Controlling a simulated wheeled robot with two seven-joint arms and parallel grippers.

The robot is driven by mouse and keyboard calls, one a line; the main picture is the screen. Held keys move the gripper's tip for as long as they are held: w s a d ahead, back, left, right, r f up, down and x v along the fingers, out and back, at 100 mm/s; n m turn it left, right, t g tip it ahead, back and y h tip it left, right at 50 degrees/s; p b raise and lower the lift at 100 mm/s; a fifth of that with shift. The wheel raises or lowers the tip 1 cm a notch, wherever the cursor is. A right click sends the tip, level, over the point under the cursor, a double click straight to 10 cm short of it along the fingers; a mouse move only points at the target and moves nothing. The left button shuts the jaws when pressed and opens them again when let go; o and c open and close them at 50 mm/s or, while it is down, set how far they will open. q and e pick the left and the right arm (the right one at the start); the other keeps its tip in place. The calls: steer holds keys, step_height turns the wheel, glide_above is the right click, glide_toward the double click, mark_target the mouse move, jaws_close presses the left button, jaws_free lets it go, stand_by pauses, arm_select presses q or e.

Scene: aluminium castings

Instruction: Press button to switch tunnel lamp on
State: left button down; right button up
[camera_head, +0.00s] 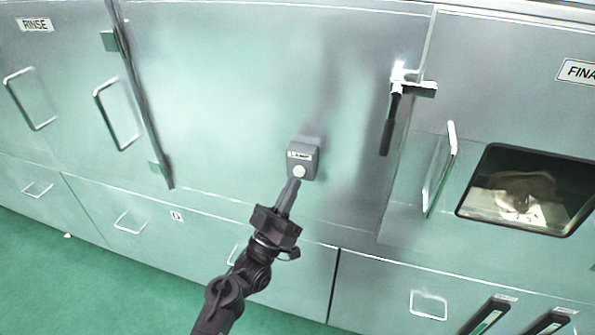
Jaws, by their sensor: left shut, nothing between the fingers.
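A small grey switch box (302,151) with a white label sits on the large middle metal panel. Its round white button (299,172) is on the lower part of the box. My left gripper (297,182) is shut and empty, with its fingertips at the lower edge of the button. I cannot tell whether the tips touch it. My right gripper is not in view. Behind the dark window (513,190) at the right, a lit interior shows an object.
A black lever handle (391,120) hangs right of the switch box. Metal pull handles (117,117) stick out at the left, and another (440,168) stands beside the window. The green floor (60,280) is open at lower left.

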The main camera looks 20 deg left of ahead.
arm_select(q)
steer(key=s+p, duration=0.2)
steer(key=s, duration=0.3)
steer(key=shift+s, duration=0.25)
